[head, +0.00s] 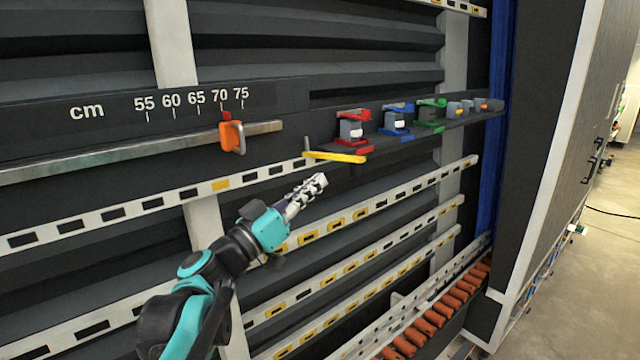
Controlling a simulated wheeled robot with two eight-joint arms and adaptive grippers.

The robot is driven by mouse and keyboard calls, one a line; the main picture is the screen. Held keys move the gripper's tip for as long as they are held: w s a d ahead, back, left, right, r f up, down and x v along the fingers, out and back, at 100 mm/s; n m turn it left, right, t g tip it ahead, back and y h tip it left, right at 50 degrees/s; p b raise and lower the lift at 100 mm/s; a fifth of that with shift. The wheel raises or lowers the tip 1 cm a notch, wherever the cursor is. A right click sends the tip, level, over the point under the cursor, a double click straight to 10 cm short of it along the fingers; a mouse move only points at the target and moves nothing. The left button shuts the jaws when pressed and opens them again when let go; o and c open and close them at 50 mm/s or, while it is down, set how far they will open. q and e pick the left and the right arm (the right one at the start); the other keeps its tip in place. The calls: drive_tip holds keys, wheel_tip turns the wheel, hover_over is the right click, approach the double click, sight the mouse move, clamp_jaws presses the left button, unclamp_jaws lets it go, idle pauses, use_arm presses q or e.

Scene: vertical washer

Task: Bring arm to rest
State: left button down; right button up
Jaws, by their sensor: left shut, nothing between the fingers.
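My left arm comes up from the lower left in the head view. Its left gripper (314,186) is shut and empty, pointing up and to the right. It appears in front of the slotted rails, below the yellow bar (336,157). From this view I cannot tell how close the fingertips are to the rails. My right gripper is not in view.
A cm scale (190,102) with an orange slider (231,135) is at upper left. A dark shelf (375,142) carries red (353,128), blue (397,120) and green (431,112) clamps. Orange rollers (436,318) lie at lower right. Open floor (590,260) is at far right.

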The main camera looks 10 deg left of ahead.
use_arm(q)
drive_tip(key=shift+a+f, duration=0.1)
drive_tip(key=s+d+f+g+y+b, duration=0.1)
drive_tip(key=s+d+f+g+b, duration=0.2)
drive_tip(key=f, duration=0.7)
drive_tip(key=s+d+f+g+y+b, duration=0.1)
drive_tip(key=s+d+f+g+b, duration=0.3)
drive_tip(key=f, duration=0.7)
drive_tip(key=s+d+f+y+b, duration=0.1)
drive_tip(key=s+f+b, duration=0.3)
drive_tip(key=f, duration=0.6)
drive_tip(key=s+a+f+n+g+y+b, duration=0.1)
drive_tip(key=s+a+f+y+b, duration=0.2)
drive_tip(key=f, duration=0.7)
drive_tip(key=s+a+f+n+g+y+b, duration=0.1)
drive_tip(key=s+a+f+y+b, duration=0.2)
drive_tip(key=f, duration=0.8)
drive_tip(key=s+a+f+n+g+y+b, duration=0.1)
drive_tip(key=s+a+f+y+b, duration=0.2)
drive_tip(key=f, duration=0.7)
drive_tip(key=s+a+b, duration=0.2)
drive_tip(key=a+b, duration=0.1)
drive_tip(key=shift+f+n+g+b, duration=0.15)
drive_tip(key=shift+n+g+b, duration=0.15)
drive_tip(key=shift+g+b, duration=0.1)
